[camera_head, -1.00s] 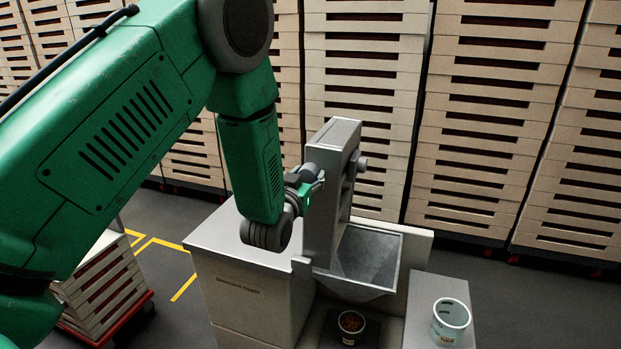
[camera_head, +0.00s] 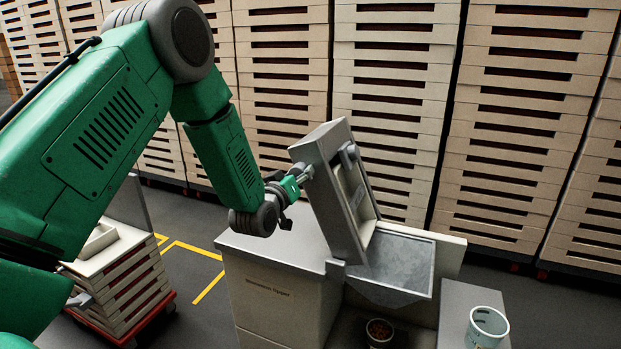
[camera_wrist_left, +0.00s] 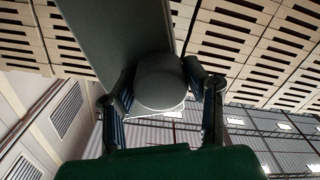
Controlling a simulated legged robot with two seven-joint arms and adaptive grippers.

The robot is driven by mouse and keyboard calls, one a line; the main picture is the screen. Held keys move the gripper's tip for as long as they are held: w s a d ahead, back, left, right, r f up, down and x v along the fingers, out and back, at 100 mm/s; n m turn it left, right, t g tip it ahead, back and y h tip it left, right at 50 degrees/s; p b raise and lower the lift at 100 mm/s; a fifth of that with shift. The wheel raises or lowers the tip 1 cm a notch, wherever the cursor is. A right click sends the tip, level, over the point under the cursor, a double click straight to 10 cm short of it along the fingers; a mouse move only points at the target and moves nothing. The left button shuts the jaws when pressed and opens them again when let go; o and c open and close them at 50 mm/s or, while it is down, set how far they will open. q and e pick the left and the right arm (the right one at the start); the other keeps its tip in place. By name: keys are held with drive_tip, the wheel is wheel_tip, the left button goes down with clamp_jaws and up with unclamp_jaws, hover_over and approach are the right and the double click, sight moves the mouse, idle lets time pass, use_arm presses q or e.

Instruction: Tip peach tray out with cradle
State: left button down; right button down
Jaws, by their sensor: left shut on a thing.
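The grey cradle (camera_head: 326,185) stands steeply raised on the tipping machine (camera_head: 270,290) in the head view, its top leaning left, away from the hopper. Its inner side faces the metal hopper (camera_head: 402,262). A pale tray-like panel (camera_head: 357,192) shows inside the cradle; whether it is the peach tray I cannot tell. My left gripper (camera_head: 304,176) is at the cradle's outer left side. In the left wrist view its two fingers (camera_wrist_left: 163,88) are closed around a round grey knob (camera_wrist_left: 160,80) in front of the cradle's flat face. My right gripper is not in view.
A dark-filled cup (camera_head: 379,332) stands below the hopper. A pale container (camera_head: 487,326) stands on a grey stand at right. Tall tray stacks (camera_head: 390,90) line the back. A low tray stack (camera_head: 120,280) on a red base is at left, with yellow-marked floor nearby.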

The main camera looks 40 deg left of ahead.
use_arm(q)
drive_tip(key=s+a+f+n+b, duration=0.1)
drive_tip(key=a+f+n+b, duration=0.2)
drive_tip(key=a+f+b, duration=0.1)
drive_tip(key=s+a+f+n+b, duration=0.1)
drive_tip(key=a+f+n+b, duration=0.3)
drive_tip(key=a+f, duration=0.3)
drive_tip(key=s+a+f+n+b, duration=0.2)
drive_tip(key=a+f+b, duration=0.3)
drive_tip(key=f, duration=0.3)
drive_tip(key=shift+a+f+n, duration=0.25)
drive_tip(key=shift+a+n, duration=0.2)
drive_tip(key=shift+n, duration=0.25)
drive_tip(key=shift+a+f+n+b, duration=0.2)
drive_tip(key=shift+f+n+b, duration=0.15)
drive_tip(key=shift+f+b, duration=0.35)
drive_tip(key=shift+a+f+n+b, duration=0.15)
drive_tip(key=shift+f+n+b, duration=0.2)
drive_tip(key=shift+f+b, duration=0.35)
drive_tip(key=c, duration=0.9)
unclamp_jaws()
drive_tip(key=shift+w, duration=0.1)
drive_tip(key=shift+w+a+f, duration=0.1)
drive_tip(key=shift+f, duration=0.1)
drive_tip(key=shift+s, duration=0.5)
drive_tip(key=v, duration=1.1)
